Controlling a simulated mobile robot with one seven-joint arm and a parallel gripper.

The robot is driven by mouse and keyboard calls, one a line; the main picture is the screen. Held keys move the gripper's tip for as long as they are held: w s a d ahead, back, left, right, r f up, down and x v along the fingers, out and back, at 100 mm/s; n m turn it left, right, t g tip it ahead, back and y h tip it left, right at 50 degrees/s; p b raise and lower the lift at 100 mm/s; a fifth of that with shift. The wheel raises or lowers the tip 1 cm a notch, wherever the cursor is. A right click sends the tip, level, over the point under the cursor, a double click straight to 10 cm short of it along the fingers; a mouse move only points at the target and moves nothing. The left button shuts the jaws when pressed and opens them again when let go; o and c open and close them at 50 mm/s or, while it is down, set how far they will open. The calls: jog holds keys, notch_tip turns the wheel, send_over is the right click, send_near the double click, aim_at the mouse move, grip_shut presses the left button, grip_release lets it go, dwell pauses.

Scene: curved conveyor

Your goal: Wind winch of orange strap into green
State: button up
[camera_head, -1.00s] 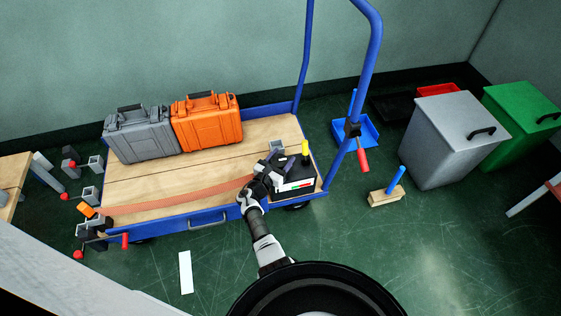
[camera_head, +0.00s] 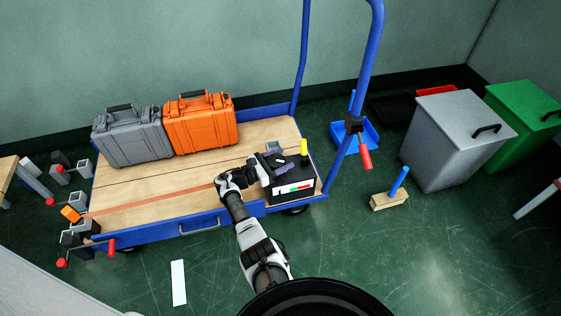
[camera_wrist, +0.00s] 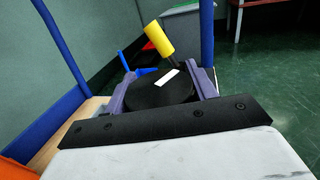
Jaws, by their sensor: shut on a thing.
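The orange strap (camera_head: 150,200) runs along the front of the trolley's wooden deck, from an orange piece (camera_head: 71,214) at the left end towards the winch box at the right. The winch box (camera_head: 292,190) is black, with a white panel bearing red and green marks, too small to read exactly. A yellow handle (camera_head: 304,150) stands upright on it. My gripper (camera_head: 274,163) is at the box's top, left of the yellow handle. In the wrist view its purple jaws (camera_wrist: 160,92) are shut around a black round knob (camera_wrist: 150,96) with a white stripe. The yellow handle (camera_wrist: 159,40) leans beyond it.
A grey case (camera_head: 132,137) and an orange case (camera_head: 200,124) stand at the deck's back left. The trolley's blue handle frame (camera_head: 372,60) rises at right. Several posts with red-knobbed cranks stand at left. Grey (camera_head: 447,145) and green (camera_head: 522,125) bins stand far right.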

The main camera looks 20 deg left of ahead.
jog(key=o, duration=1)
jog(key=v, duration=1.3)
jog(key=shift+s+a, duration=0.25)
jog(key=shift+s, duration=0.05)
